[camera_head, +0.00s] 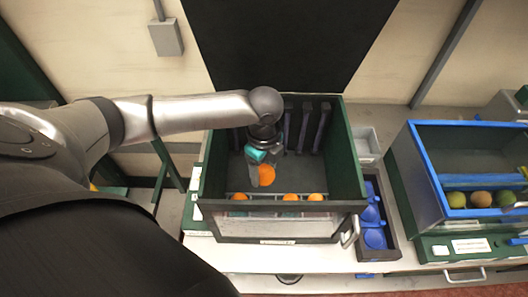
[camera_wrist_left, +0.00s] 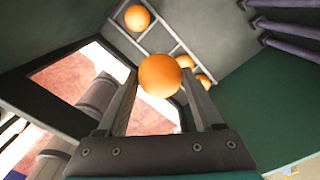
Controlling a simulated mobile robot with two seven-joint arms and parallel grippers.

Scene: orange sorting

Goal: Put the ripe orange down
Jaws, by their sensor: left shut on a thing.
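My left gripper (camera_head: 262,172) reaches down inside the green-walled bin (camera_head: 345,165) in the middle of the head view. It is shut on a ripe orange (camera_head: 267,175). The same held orange (camera_wrist_left: 160,75) shows between the two fingers in the left wrist view. Several other oranges (camera_head: 290,197) sit in a row along the front of the bin, in a divided rack (camera_wrist_left: 160,30). The held orange appears above and behind this row; its exact height over the bin floor is hard to tell. My right gripper is not in view.
A narrow tray with blue cups (camera_head: 374,238) stands between the bins. Dark upright bars (camera_head: 323,128) line the green bin's back wall. The bin's middle floor looks clear.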

